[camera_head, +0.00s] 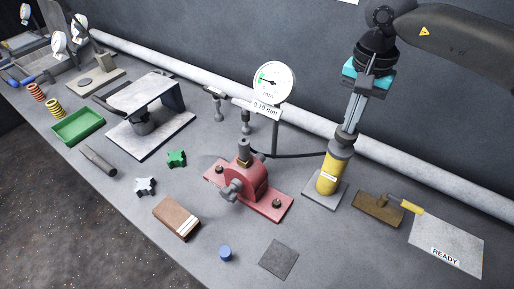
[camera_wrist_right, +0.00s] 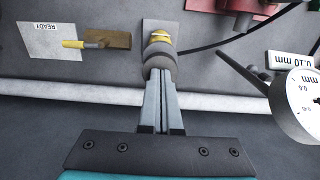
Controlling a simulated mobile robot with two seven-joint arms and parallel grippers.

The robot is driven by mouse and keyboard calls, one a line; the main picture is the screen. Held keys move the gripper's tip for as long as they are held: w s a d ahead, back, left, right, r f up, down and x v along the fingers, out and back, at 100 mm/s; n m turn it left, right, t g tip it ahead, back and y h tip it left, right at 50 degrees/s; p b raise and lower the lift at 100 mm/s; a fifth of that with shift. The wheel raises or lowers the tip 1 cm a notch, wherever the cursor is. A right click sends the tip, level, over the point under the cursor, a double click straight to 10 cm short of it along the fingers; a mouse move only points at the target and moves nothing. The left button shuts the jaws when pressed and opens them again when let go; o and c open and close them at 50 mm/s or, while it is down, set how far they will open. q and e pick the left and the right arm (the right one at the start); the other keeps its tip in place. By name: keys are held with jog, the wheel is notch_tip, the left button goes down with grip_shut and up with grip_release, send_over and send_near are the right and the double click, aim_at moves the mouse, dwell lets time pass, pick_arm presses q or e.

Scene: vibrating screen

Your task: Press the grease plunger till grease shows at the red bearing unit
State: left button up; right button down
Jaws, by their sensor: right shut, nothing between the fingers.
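The grease plunger is a yellow cylinder (camera_head: 328,178) with a dark grey cap (camera_head: 341,147), upright on a grey base plate. My right gripper (camera_head: 346,132) points down at the cap with its fingers shut and empty. In the right wrist view the fingertips (camera_wrist_right: 161,74) overlap the cap (camera_wrist_right: 160,60); I cannot tell whether they press on it. A dark hose runs from the plunger to the red bearing unit (camera_head: 250,183), which has a small brass-coloured fitting near its top. I cannot make out grease there. My left gripper is not in view.
A dial gauge (camera_head: 273,82) with a mm label stands behind the bearing unit. Right of the plunger lie a brown block with a yellow-handled tool (camera_head: 378,209) and a READY plate (camera_head: 450,245). A pale pipe (camera_head: 420,162) runs along the back.

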jog(key=shift+f+b, duration=0.5)
jog(key=shift+f, duration=0.15)
jog(key=shift+r+p, duration=1.05)
jog(key=shift+r, duration=0.5)
